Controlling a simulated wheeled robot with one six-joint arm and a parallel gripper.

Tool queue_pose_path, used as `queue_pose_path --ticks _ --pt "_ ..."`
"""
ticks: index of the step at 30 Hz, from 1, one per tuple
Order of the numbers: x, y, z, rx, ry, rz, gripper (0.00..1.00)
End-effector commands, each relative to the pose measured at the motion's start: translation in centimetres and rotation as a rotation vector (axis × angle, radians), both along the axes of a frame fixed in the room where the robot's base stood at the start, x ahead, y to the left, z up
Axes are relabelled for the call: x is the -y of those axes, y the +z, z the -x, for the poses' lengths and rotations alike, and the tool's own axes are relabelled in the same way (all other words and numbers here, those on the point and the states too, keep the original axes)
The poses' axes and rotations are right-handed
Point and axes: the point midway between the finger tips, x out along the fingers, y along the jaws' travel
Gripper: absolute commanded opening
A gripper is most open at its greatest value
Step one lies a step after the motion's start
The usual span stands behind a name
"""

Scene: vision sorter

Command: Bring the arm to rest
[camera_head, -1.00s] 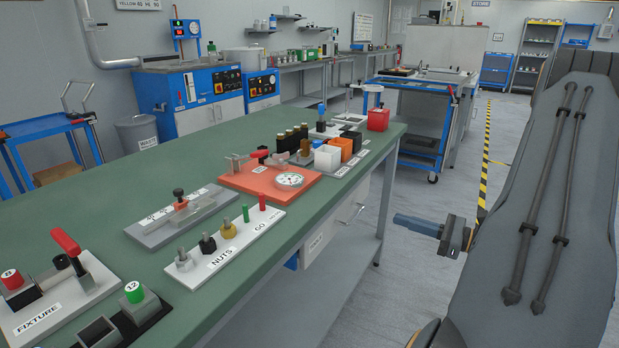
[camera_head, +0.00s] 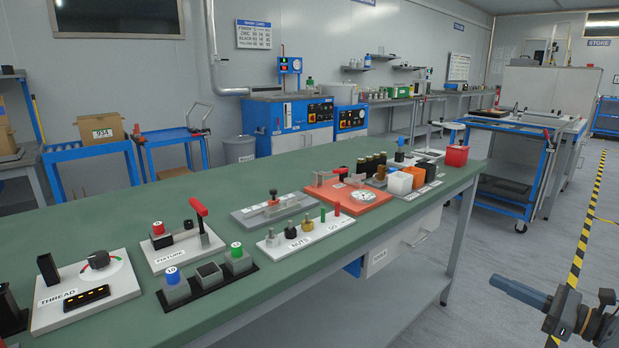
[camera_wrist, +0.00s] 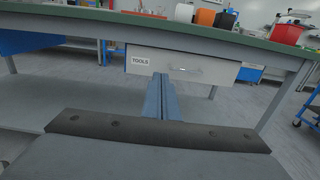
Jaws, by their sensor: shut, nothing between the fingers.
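My gripper (camera_head: 519,291) shows at the lower right of the head view, over the floor and to the right of the workbench. Its blue-grey fingers lie together, point left and hold nothing. In the wrist view the fingers (camera_wrist: 163,98) stand closed in the middle, pointing toward the bench's drawer marked TOOLS (camera_wrist: 178,66). They appear apart from the bench. Most of the rest of my arm is outside the head view.
The green workbench (camera_head: 110,218) carries a thread station (camera_head: 90,290), a fixture block (camera_head: 182,250), a nuts rack (camera_head: 300,238) and an orange board (camera_head: 345,205). A blue cart (camera_head: 510,165) stands beyond its far end. Floor at the right is clear.

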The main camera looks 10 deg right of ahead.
Motion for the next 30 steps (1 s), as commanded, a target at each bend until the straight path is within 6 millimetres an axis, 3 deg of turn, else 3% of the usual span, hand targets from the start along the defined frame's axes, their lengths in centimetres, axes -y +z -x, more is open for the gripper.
queue_pose_path --ticks 2,8,17,23,25,30 --pt "-0.1 0.0 -0.1 0.000 0.001 0.000 0.00" --pt "-3.5 0.9 -1.3 -0.017 0.096 0.046 0.00" --pt "-10.3 2.5 -2.5 -0.048 0.294 0.162 0.00" --pt "-17.2 4.0 -2.4 -0.066 0.510 0.302 0.00" --pt "-20.5 4.7 -1.8 -0.067 0.616 0.375 0.00" --pt "-28.8 6.1 1.2 -0.039 0.928 0.615 0.00"
